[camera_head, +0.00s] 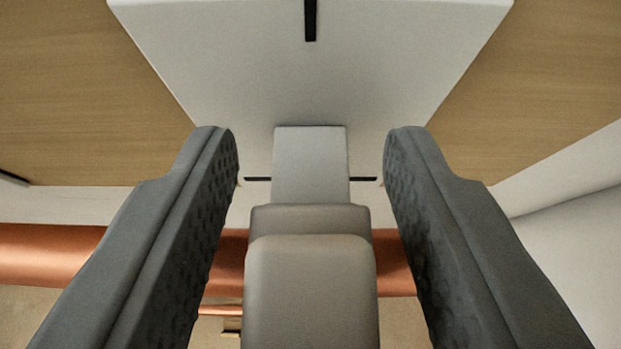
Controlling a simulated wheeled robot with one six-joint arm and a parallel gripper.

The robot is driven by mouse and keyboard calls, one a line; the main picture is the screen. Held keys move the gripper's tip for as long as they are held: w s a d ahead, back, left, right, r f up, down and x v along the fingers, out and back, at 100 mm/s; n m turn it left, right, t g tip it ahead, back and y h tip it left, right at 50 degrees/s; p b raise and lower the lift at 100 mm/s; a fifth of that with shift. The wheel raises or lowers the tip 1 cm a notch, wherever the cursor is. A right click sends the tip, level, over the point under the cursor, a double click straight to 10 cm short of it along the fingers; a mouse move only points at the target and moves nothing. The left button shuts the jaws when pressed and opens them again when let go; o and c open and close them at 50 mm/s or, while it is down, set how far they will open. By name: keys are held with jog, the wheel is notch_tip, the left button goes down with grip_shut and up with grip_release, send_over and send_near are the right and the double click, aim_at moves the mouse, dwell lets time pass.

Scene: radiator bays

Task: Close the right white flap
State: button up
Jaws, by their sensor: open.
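A white flap (310,85) fills the upper middle of the view, seen at a steep angle, with a dark slot at its top. It is the only such flap in view. A pale grey bar (311,165) with a stepped grey-beige block (311,290) stands out from its lower edge towards me. It looks like a handle. My gripper (310,138) is open, with one dark finger on each side of the bar and block. Gaps show on both sides, and neither finger visibly touches them. The flap's exact opening angle is hard to tell.
Wood panels flank the flap on the left (80,90) and right (550,85). A copper-coloured pipe (50,255) runs across behind and below, partly hidden by my fingers. A white wall or panel (575,240) stands at the lower right.

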jog(key=shift+s, duration=0.1)
jog(key=v, duration=1.7)
jog(key=shift+s, duration=0.1)
jog(key=s+r+t, duration=0.2)
jog(key=s+r, duration=0.7)
jog(key=r, duration=0.5)
jog(key=s+r+t, duration=0.1)
jog(key=s+r, duration=0.8)
jog(key=r, duration=0.5)
jog(key=s+r+t, duration=0.1)
jog(key=s+r, duration=0.5)
jog(key=s, duration=0.6)
jog(key=s+r+t, duration=0.1)
jog(key=s+r, duration=0.5)
jog(key=s, duration=0.7)
jog(key=shift+s+r+t, duration=0.2)
jog(key=shift+s+t, duration=0.1)
